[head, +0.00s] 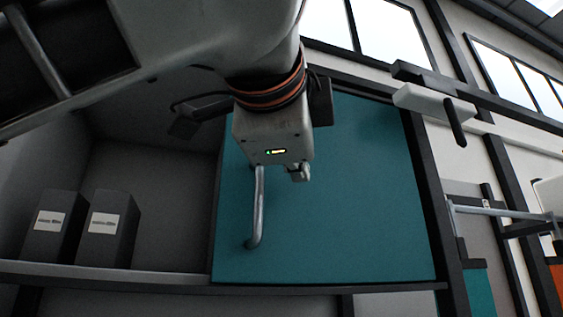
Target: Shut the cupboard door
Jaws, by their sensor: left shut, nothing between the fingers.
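The teal cupboard door (360,200) fills the middle of the head view. It carries a vertical metal bar handle (256,215) near its left edge. To its left the cupboard's grey interior (150,185) is exposed. My left gripper (301,174) hangs in front of the door's upper part, just right of the handle's top. It is shut and empty. Its body hides the upper end of the handle and part of the door; whether it touches the door I cannot tell. My right gripper is out of view.
Two dark binders with white labels (57,225) (108,228) stand on the cupboard's shelf (110,274) at the left. A dark frame (440,225) borders the door on the right. Metal rails (500,212) and windows (390,30) lie farther right and above.

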